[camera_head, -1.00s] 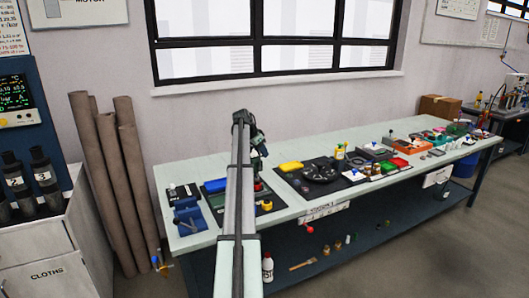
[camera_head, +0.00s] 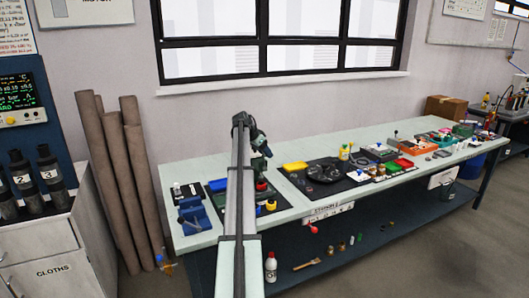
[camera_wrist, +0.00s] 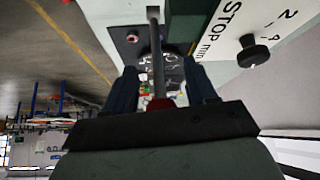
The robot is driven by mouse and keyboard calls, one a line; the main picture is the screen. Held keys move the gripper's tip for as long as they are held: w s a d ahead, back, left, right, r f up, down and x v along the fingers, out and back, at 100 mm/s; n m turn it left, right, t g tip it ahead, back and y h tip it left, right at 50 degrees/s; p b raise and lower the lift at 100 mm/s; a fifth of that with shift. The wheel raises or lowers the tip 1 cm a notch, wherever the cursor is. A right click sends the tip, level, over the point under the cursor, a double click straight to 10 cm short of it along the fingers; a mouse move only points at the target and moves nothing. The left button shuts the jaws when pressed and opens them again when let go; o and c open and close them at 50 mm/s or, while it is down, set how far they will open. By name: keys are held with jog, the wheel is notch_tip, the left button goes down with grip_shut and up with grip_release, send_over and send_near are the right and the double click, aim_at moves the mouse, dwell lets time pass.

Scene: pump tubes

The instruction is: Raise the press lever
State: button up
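In the wrist view, a grey rod, which looks like the press lever (camera_wrist: 156,60), runs down from the top of the picture to a red knob (camera_wrist: 160,104). My gripper (camera_wrist: 162,75) is open. Its two dark blue fingers stand on either side of the rod, with a visible gap on each side. A dark green machine body with a white panel (camera_wrist: 232,28) reading "STOP mm" and a black knob is at the upper right. In the head view my arm reaches over the bench; its end (camera_head: 258,142) is small, and the lever cannot be made out there.
The pale bench top (camera_head: 208,238) carries a blue vice-like tool (camera_head: 193,214), a yellow block (camera_head: 295,166), a dark round fixture (camera_head: 323,171) and several small parts further right. Brown rolls (camera_head: 123,190) lean at the left.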

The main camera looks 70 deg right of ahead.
jog(key=shift+r, duration=0.1)
jog(key=v, duration=1.3)
jog(key=shift+a+r, duration=0.15)
jog(key=shift+r, duration=0.2)
jog(key=shift+w+f, duration=0.1)
